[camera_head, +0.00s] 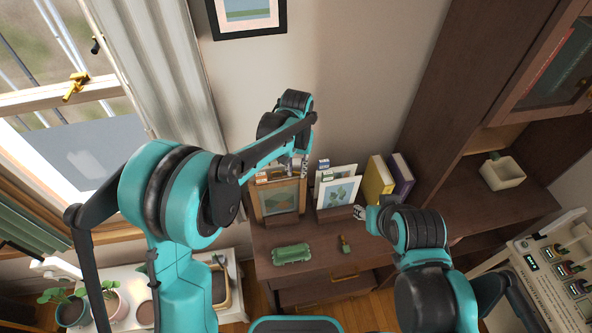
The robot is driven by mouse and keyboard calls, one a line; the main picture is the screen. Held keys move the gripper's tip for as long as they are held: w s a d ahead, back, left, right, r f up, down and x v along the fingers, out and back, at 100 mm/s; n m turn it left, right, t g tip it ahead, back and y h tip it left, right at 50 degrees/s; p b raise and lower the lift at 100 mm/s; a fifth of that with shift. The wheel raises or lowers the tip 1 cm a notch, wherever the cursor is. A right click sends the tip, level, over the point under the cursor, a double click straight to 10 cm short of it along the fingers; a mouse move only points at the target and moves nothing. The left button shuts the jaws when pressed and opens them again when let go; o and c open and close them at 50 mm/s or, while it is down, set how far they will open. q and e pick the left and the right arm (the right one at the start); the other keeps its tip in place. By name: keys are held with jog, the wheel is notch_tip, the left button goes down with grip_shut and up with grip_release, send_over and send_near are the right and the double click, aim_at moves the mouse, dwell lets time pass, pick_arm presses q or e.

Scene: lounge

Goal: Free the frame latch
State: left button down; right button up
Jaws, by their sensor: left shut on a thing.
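A brown wooden picture frame (280,201) with a landscape print stands on the dark cabinet top against the wall. My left gripper (299,168) reaches down from above to the frame's upper right edge. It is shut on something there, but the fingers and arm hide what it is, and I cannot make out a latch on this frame. A brass latch (75,87) shows on the window frame at the upper left, away from both grippers. My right gripper (361,212) is low beside the white-framed leaf print (337,188); its fingers are too small to read.
A green case (291,254) and a small brass piece (344,244) lie on the cabinet top (318,258). A yellow book (377,181) and a purple book (402,179) stand right of the frames. Potted plants (72,309) stand lower left; a control box (556,268) stands right.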

pick_arm(q)
jog(key=shift+w+n+b, duration=0.15)
jog(key=shift+n+b, duration=0.2)
jog(key=shift+n, duration=1.95)
jog(key=c, duration=1.3)
grip_release()
